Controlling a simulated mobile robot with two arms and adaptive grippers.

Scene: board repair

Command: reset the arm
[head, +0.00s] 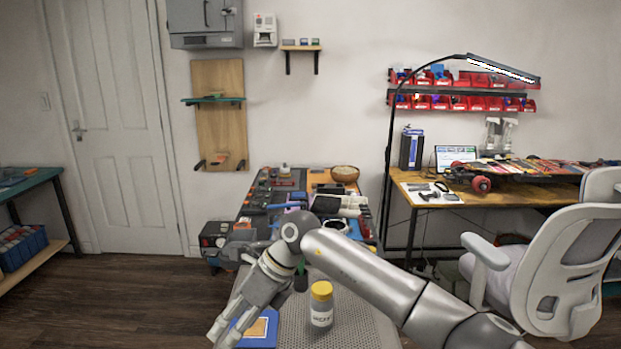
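My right arm (375,280) reaches in from the lower right and bends at a round joint near the middle. My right gripper (222,334) points down and to the left, at the left edge of a grey perforated surface (350,325). Its fingers are seen at an angle, and I cannot tell how far apart they are. Nothing is clearly seen between them. A blue tray (268,340) with an orange-tan piece in it lies just right of the fingertips, partly hidden. My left gripper is not in view.
A yellow-lidded jar (321,306) stands upright on the perforated surface, below the forearm. A cluttered workbench (265,196) with a wooden bowl (345,174) is behind the arm. A white office chair (560,265) stands right, by a wooden desk (512,197). Floor is free at left.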

